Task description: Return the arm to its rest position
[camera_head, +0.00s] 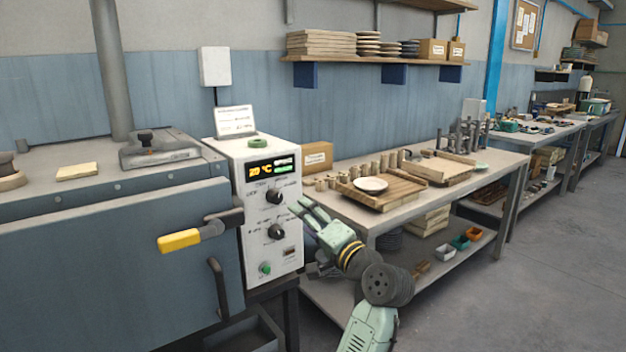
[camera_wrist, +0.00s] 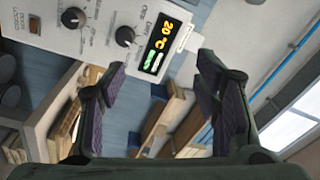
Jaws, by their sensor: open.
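My gripper (camera_head: 306,211) is open and empty in the head view, in front of the right part of the control box (camera_head: 265,215). Its fingers point up and left toward the box's dials. In the wrist view my gripper (camera_wrist: 160,95) shows two dark fingers spread apart with nothing between them. Beyond them are the box's black knobs (camera_wrist: 125,36) and the display (camera_wrist: 162,48), which reads 20 °C. I cannot tell whether the fingertips touch the box; a gap seems to show.
The dryer (camera_head: 110,265) has a yellow-handled lever (camera_head: 180,240) and a shut door at left. A workbench (camera_head: 420,205) with a white plate (camera_head: 370,184) on a wooden rack (camera_head: 385,198) stands behind my arm. The floor (camera_head: 480,300) at right is clear.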

